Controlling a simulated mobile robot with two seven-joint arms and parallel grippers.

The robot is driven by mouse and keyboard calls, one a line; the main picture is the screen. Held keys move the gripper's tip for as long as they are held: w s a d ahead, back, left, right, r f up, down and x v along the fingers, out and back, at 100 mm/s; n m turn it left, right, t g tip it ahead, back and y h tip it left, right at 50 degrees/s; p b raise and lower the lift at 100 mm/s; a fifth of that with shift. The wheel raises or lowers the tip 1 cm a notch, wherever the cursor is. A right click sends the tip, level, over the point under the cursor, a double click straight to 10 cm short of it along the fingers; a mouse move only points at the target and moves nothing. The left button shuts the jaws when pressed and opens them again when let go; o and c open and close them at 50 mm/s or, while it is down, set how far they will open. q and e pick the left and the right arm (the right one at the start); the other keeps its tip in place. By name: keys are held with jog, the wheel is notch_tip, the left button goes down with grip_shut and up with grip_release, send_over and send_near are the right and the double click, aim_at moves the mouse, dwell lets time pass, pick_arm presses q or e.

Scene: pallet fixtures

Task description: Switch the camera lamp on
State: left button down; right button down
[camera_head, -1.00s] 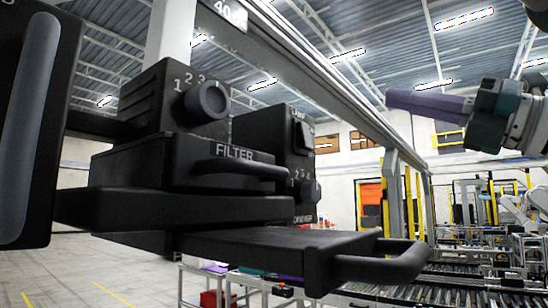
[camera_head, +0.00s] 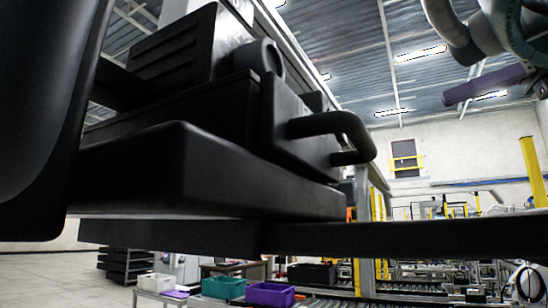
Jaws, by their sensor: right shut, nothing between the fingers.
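The black camera fixture (camera_head: 210,180) fills the left and middle of the head view, seen close and from low down. Its round knob (camera_head: 262,60) sits at the top, partly cut by the steep angle. A drawer front (camera_head: 290,120) with a curved handle (camera_head: 345,124) juts to the right. The lamp switch cannot be made out; the drawer front and handle cover most of the box behind. My right gripper (camera_head: 452,96), with purple fingers, is shut and empty at the upper right, well apart from the fixture. My left gripper is not in view.
A large dark panel (camera_head: 40,110) stands close at the left edge. A long black ledge (camera_head: 400,240) runs to the right below the fixture. White (camera_head: 158,281), teal (camera_head: 222,286) and purple (camera_head: 269,293) bins stand below. Open air lies between the fixture and my right gripper.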

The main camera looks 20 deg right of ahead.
jog(key=p, duration=0.7)
send_near(346, 139)
jog(key=r+x, duration=0.1)
jog(key=x, duration=0.4)
jog(key=shift+x, duration=1.05)
jog(key=shift+f, duration=0.15)
jog(key=b, duration=0.2)
jog(key=f+t+y+b, duration=0.1)
jog(key=b, duration=0.2)
jog(key=shift+w+a, duration=0.25)
